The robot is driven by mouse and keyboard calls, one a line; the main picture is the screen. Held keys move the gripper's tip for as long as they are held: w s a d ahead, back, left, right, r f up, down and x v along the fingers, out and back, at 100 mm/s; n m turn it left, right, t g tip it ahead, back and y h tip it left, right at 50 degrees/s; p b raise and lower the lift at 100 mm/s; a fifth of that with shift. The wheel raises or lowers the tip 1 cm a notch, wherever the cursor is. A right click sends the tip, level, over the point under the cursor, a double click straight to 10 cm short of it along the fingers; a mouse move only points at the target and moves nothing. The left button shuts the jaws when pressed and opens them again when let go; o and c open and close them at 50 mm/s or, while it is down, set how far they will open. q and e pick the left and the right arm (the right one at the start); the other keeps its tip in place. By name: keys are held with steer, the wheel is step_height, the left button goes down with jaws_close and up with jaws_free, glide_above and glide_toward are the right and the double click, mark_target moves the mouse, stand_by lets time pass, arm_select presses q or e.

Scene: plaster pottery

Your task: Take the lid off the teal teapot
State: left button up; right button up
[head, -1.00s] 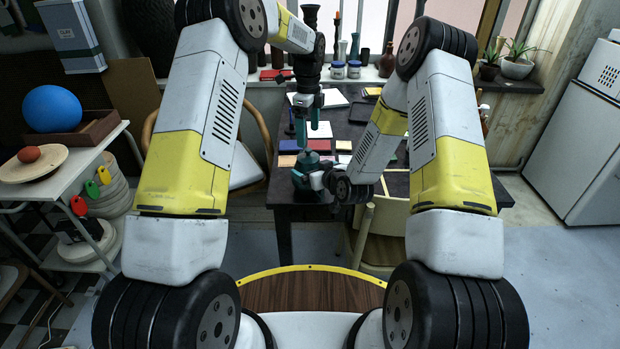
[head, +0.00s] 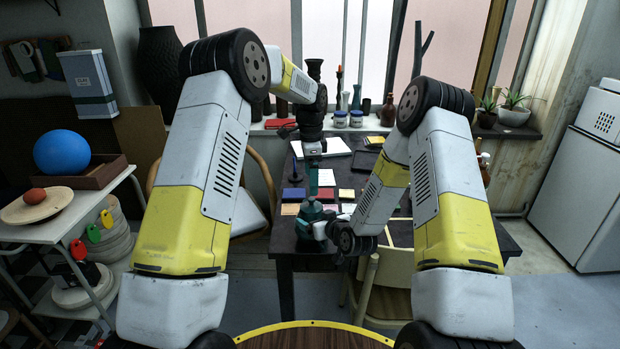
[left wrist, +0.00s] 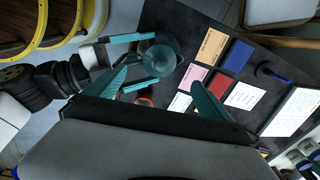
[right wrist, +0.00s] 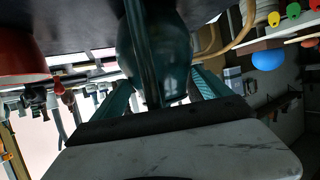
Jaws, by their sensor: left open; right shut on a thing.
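The teal teapot (head: 310,214) stands upright on the near edge of the dark table. The left wrist view shows it from above (left wrist: 162,58), with its lid on top. My right gripper (head: 322,231) is shut on the teapot, with a finger on either side. In the right wrist view, the dark teal teapot body (right wrist: 176,55) fills the space between the fingers, with a handle-like bar in front. My left gripper (head: 313,180) is open and empty, pointing down above the table near the teapot. Its two spread fingers (left wrist: 158,98) show in the left wrist view.
Coloured books and cards (left wrist: 217,80) lie on the table (head: 285,248) beside the teapot. A reddish pot (right wrist: 22,45) shows at the left of the right wrist view. A chair (head: 385,280) stands at the table's near right side. Jars (head: 340,119) line the windowsill.

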mark_target(312, 198)
arm_select(q)
steer(key=f+n, duration=0.3)
steer(key=n, duration=0.1)
steer(key=f+n, duration=0.3)
steer(key=n, duration=0.1)
steer(key=f+n+t, duration=0.1)
steer(key=f+n, duration=0.2)
steer(key=n, duration=0.1)
steer(key=shift+w+n, duration=0.25)
steer(key=shift+n, duration=0.05)
stand_by(0.3)
steer(key=c, duration=1.6)
steer(key=shift+r, duration=0.2)
steer(key=shift+r, duration=0.95)
